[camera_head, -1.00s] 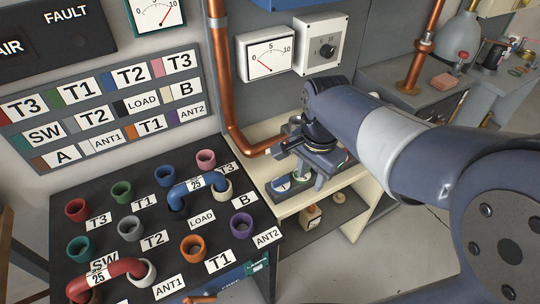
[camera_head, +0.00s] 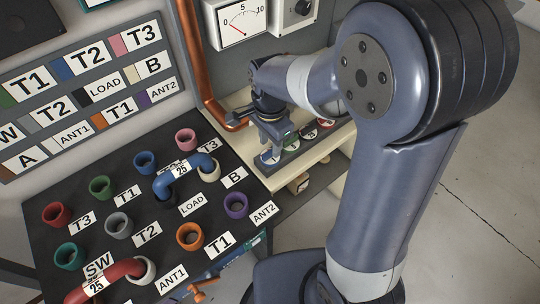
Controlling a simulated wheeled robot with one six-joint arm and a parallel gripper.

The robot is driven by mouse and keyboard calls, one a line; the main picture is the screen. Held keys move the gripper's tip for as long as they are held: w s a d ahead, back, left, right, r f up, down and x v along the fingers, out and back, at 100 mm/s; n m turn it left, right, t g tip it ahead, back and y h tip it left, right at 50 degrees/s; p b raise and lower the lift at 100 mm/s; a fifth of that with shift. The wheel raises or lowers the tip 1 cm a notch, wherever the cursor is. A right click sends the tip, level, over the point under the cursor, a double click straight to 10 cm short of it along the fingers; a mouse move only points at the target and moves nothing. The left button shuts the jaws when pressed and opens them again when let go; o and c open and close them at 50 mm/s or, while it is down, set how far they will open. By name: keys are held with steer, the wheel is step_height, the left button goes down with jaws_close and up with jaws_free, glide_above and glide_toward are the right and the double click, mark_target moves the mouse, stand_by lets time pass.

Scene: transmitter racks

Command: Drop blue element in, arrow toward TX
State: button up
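A round element with a blue and white face (camera_head: 269,156) sits at the left end of a dark holder (camera_head: 300,148) on the cream bench. Its arrow marking is too small to read. My gripper (camera_head: 274,148) points down at the holder, right beside and partly over the blue element. The fingers are small and dark, so I cannot tell whether they are open or touch it. Elements with green (camera_head: 292,143) and red (camera_head: 309,132) faces sit further right in the holder. No TX marking is readable.
A black patch panel (camera_head: 80,190) with coloured sockets carries a blue U-link (camera_head: 182,175) and a red U-link (camera_head: 105,277). A copper pipe (camera_head: 205,70) runs down behind the bench left of my gripper. A meter (camera_head: 236,21) hangs above. Open floor lies right.

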mark_target(270, 158)
steer(key=shift+f, duration=1.35)
steer(key=shift+c, duration=0.5)
jaws_close()
